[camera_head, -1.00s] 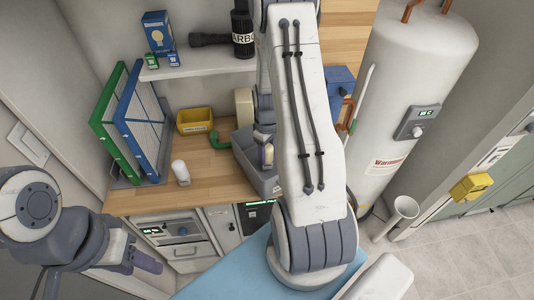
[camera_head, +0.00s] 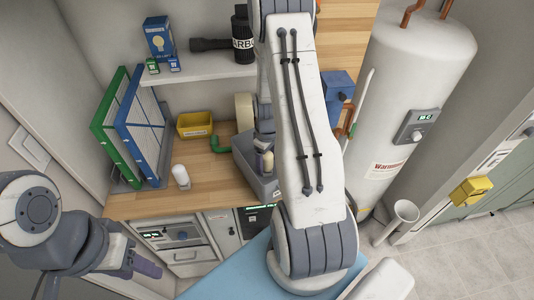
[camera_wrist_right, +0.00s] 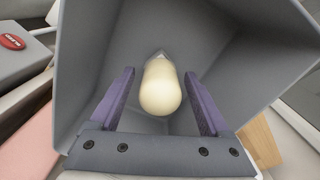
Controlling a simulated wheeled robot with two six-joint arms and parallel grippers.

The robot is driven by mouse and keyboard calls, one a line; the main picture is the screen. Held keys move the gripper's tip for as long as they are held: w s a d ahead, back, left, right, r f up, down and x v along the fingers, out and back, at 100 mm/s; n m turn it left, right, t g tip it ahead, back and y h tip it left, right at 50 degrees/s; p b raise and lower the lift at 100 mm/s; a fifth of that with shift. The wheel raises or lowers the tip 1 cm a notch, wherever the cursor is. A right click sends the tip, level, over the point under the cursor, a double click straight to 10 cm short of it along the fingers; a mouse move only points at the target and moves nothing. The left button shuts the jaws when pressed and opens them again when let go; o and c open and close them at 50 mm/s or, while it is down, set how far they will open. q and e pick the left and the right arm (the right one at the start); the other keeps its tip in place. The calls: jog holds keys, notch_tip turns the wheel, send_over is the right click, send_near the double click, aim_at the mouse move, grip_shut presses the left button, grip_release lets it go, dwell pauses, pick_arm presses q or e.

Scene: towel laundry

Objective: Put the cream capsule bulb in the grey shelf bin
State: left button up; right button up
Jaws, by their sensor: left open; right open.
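The cream capsule bulb (camera_wrist_right: 160,88) is inside the grey shelf bin (camera_wrist_right: 85,60) in the right wrist view, end toward the camera. My right gripper (camera_wrist_right: 159,73) reaches into the bin with its purple fingers apart, one on each side of the bulb, with gaps showing. My left gripper (camera_head: 148,265) is open and empty at the lower left, away from the bin.
A white capsule-shaped item (camera_head: 180,175) stands on the counter (camera_head: 215,172). A shelf (camera_head: 205,70) holds a blue box and a dark flashlight. A water heater (camera_head: 410,90) stands right.

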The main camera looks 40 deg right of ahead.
jog(key=shift+r+b, duration=0.35)
jog(key=shift+r, duration=0.05)
notch_tip(320, 180, up, 11)
jog(key=b, duration=0.3)
jog(key=shift+r, duration=0.15)
jog(key=s+a+r+n, duration=0.1)
jog(key=a+r, duration=0.2)
jog(key=a, duration=0.6)
jog(key=s+a+r+n, duration=0.1)
jog(key=a+r, duration=0.1)
jog(key=a, duration=0.7)
jog(key=s+a+r+n+y, duration=0.1)
jog(key=s+a+r+n, duration=0.1)
jog(key=s+a, duration=1.2)
jog(key=shift+s+r+n, duration=0.3)
jog(key=shift+s+r, duration=0.1)
jog(key=shift+s, duration=0.5)
